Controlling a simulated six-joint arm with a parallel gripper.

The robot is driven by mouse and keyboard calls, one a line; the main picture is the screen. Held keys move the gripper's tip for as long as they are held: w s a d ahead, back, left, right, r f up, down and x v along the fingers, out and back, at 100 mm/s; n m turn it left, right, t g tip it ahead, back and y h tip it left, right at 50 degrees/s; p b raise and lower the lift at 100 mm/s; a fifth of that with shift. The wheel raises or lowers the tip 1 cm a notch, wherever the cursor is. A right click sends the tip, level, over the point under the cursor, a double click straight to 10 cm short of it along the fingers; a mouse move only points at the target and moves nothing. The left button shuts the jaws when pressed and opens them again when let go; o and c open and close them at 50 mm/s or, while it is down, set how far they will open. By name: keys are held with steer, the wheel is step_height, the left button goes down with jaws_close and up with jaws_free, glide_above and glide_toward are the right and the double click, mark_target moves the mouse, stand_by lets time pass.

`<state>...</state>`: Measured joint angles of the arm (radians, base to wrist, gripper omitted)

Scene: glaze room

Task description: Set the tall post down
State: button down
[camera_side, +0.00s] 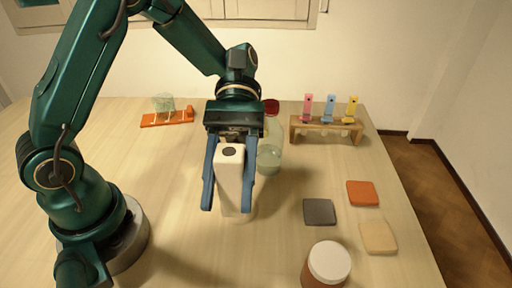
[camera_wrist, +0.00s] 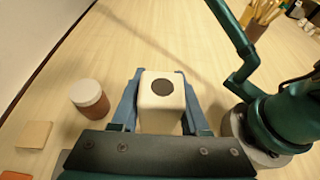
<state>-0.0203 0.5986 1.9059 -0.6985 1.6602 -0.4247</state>
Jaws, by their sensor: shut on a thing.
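The tall post (camera_side: 230,180) is a white, upright block with a dark round spot on its top. My gripper (camera_side: 227,209) points down and is shut on it, with one blue finger along each side. In the wrist view the post (camera_wrist: 161,112) stands between the two fingers of my gripper (camera_wrist: 161,84), its dark spot facing the camera. The post looks upright or nearly so. Its lower end is close to the tabletop in the side view, but I cannot tell whether it touches. The fingers hide parts of its sides.
A red-capped clear bottle (camera_side: 271,155) stands close behind the post. A wooden rack (camera_side: 326,127) is at the back right. Grey (camera_side: 320,211), orange (camera_side: 361,193) and beige tiles (camera_side: 379,237) and a white-lidded jar (camera_side: 327,268) lie right. An orange stand (camera_side: 167,119) is back left.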

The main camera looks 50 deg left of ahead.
steer(key=shift+s+d+f, duration=0.65)
steer(key=shift+d+f, duration=0.4)
steer(key=shift+f, duration=0.35)
steer(key=shift+s+d+f, duration=0.6)
steer(key=shift+d+f, duration=0.5)
steer(key=shift+f, duration=0.35)
steer(key=shift+s+d+f, duration=0.65)
steer(key=shift+d+f, duration=0.4)
steer(key=shift+f, duration=0.35)
steer(key=shift+c, duration=2)
jaws_free()
steer(key=shift+f, duration=0.1)
steer(key=shift+w+a+r, duration=0.2)
steer(key=shift+w+r, duration=0.05)
steer(key=v, duration=0.7)
